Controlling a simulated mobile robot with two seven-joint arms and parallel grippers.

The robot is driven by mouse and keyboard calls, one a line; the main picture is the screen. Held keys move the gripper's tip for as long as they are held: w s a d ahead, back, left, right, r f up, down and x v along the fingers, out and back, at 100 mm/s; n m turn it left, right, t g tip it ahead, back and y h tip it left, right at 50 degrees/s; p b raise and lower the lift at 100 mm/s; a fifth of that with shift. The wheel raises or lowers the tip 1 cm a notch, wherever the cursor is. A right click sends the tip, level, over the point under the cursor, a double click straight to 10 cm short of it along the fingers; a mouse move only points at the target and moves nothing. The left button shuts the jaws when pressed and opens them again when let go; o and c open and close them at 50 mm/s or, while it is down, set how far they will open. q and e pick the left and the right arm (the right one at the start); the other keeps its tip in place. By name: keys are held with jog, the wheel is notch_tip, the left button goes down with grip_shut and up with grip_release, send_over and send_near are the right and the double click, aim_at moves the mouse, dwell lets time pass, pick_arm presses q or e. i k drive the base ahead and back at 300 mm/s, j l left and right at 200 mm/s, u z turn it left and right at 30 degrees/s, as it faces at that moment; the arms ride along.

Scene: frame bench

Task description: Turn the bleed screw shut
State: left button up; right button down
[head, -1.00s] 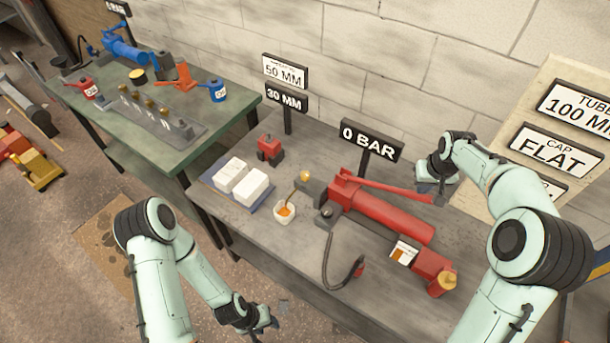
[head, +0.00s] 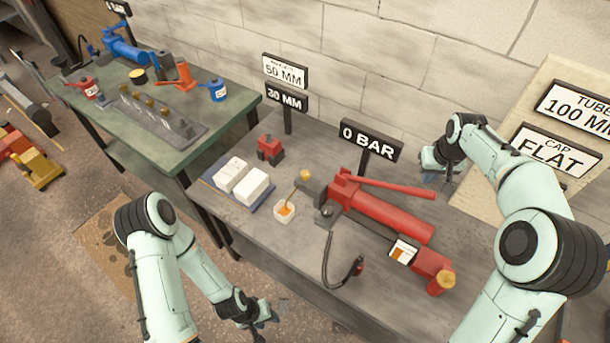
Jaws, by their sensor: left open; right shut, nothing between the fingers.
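The red hand pump (head: 385,213) lies on the grey bench with its red lever (head: 385,184) along the top. A small brass knob (head: 305,174), which looks like the bleed screw, sits on the dark block at the pump's left end. A thin amber streak runs from there to a white cup (head: 285,211) holding amber fluid. My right gripper (head: 446,186) is shut and empty, just beyond the lever's right end, far from the knob. My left gripper (head: 272,319) is open and empty, low in front of the bench edge. The knob's turn position is too small to read.
A "0 BAR" sign (head: 371,140) stands behind the pump. White blocks (head: 252,185) on a blue tray and a small red part (head: 270,149) are left of the cup. A black hose (head: 327,262) curls at the front. A green bench (head: 135,145) stands at the left.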

aim_at(305, 174)
jog(key=k, duration=1)
